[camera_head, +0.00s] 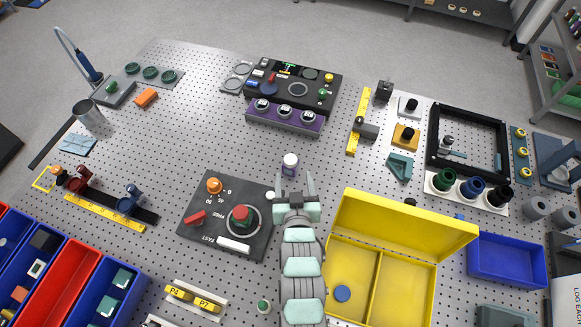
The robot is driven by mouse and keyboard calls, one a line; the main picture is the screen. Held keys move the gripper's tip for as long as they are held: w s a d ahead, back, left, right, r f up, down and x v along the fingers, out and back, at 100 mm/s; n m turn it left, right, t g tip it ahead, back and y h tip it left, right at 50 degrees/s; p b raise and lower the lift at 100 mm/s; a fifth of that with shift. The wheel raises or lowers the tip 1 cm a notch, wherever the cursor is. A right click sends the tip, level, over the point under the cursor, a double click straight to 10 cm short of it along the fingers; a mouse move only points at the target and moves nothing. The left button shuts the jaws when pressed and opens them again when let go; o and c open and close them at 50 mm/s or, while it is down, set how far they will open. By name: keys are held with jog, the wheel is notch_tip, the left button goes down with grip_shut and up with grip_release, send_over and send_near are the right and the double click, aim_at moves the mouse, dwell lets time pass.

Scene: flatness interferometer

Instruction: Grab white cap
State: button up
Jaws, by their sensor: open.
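A small white cap (290,159) shows in the head view near the middle of the perforated table, on top of a short piece with a purple band below it. My gripper (295,181) is open, with its two fingers pointing away toward the cap. The cap appears just beyond the fingertips, nearer the left finger. No contact shows, and I cannot tell the height of the fingers above the table.
A dark control panel (214,232) with a red knob lies left of my gripper. An open yellow box (400,222) stands to the right. A purple block with dials (284,117) lies beyond the cap. The table around the cap is clear.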

aim_at(290, 158)
jog(key=shift+g, duration=0.4)
jog(key=shift+s+f+p+x, duration=0.1)
jog(key=shift+f+p+x, duration=0.15)
jog(key=shift+x, duration=1.55)
jog(key=shift+s+f+p+x, duration=0.1)
jog(key=shift+f+p+x, duration=0.15)
jog(key=shift+x, duration=1.6)
jog(key=shift+s+f+p+x, duration=0.1)
jog(key=shift+f+p+x, duration=0.15)
jog(key=shift+x, duration=1.55)
jog(key=shift+a, duration=0.15)
grip_shut()
jog(key=shift+r, duration=0.1)
